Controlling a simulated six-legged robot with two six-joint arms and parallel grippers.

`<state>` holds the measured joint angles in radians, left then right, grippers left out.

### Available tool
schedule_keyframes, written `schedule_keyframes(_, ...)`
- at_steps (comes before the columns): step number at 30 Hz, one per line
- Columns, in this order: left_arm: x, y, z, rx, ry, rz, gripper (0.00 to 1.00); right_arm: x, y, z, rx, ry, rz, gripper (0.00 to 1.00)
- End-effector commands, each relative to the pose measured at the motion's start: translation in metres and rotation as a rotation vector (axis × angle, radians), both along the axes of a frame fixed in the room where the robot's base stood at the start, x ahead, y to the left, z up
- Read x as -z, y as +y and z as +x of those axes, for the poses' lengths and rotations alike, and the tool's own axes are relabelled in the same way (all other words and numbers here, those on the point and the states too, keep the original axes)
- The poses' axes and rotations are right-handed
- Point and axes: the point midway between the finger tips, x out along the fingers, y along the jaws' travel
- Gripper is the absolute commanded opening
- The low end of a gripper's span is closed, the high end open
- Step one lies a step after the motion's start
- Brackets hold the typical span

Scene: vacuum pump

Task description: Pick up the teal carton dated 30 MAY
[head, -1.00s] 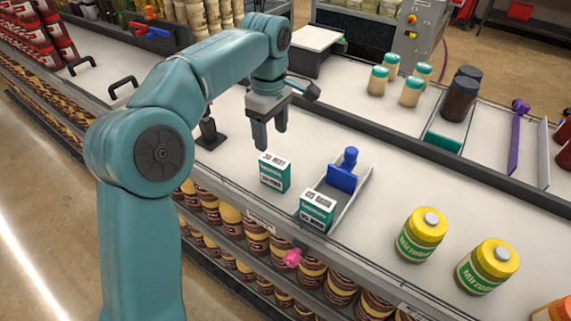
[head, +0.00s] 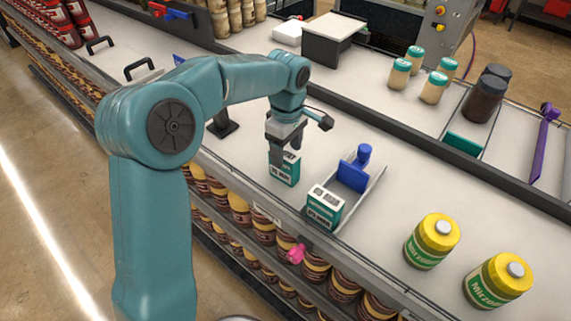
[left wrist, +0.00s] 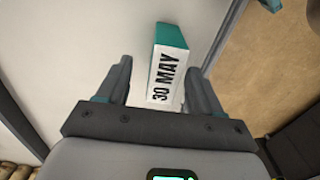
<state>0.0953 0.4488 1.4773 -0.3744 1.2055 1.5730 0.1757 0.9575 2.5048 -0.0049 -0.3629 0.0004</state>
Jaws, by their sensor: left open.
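The teal and white carton (head: 286,174) stands upright on the white counter, left of a second teal carton. In the left wrist view, its white top (left wrist: 167,75) reads 30 MAY. My left gripper (head: 283,158) is open right above it, its fingers hiding part of the carton's top. In the left wrist view, the open fingers of the left gripper (left wrist: 160,70) lie on either side of the carton's top; I cannot tell whether they touch it. My right gripper is not in view.
The second teal carton (head: 325,208) stands at the front of a narrow tray (head: 362,203) with a blue pusher (head: 354,170). Yellow-lidded jars (head: 433,241) stand at the right. A black stand (head: 222,125) is left of the gripper. The counter's front edge is close.

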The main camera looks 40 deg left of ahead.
Motion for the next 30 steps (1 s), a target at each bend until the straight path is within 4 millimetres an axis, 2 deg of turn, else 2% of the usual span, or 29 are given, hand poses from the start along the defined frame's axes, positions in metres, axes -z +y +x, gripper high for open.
schedule_keyframes(11, 0.049, 0.002, -0.004, 0.001, 0.002, 0.0, 0.66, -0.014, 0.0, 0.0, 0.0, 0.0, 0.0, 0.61)
schedule_keyframes(19, 0.053, 0.002, -0.003, 0.0, 0.0, 0.0, 0.66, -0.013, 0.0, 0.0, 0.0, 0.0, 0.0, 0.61)
schedule_keyframes(24, 0.053, 0.002, -0.003, 0.0, 0.0, 0.0, 0.11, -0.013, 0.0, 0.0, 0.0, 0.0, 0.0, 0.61)
schedule_keyframes(30, 0.053, 0.002, -0.003, 0.0, 0.0, 0.0, 0.1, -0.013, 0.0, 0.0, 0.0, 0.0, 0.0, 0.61)
